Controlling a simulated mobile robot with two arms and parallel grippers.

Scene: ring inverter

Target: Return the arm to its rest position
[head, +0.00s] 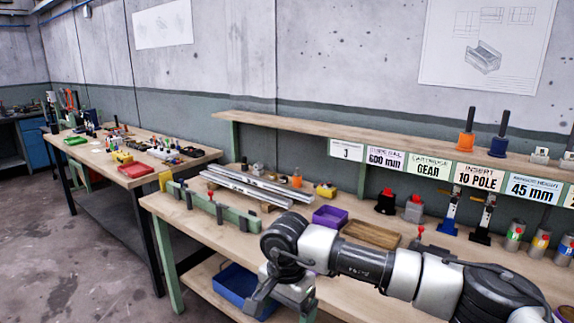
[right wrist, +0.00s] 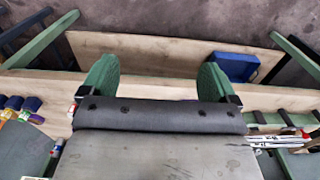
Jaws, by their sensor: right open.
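My right arm (head: 365,262) reaches in from the right over the front of the workbench (head: 190,232). Its gripper (head: 284,306) hangs pointing down at the bench's front edge. In the right wrist view the two green-padded fingers of this gripper (right wrist: 157,72) stand wide apart with nothing between them. Below them are the bench edge and the lower shelf. My left arm and gripper are not in view.
A blue bin (head: 240,287) sits on the lower shelf near the gripper. A purple tray (head: 331,216), a wooden tray (head: 371,233) and metal rails (head: 250,188) lie on the bench behind the arm. A labelled shelf (head: 300,125) runs along the back. Floor at left is clear.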

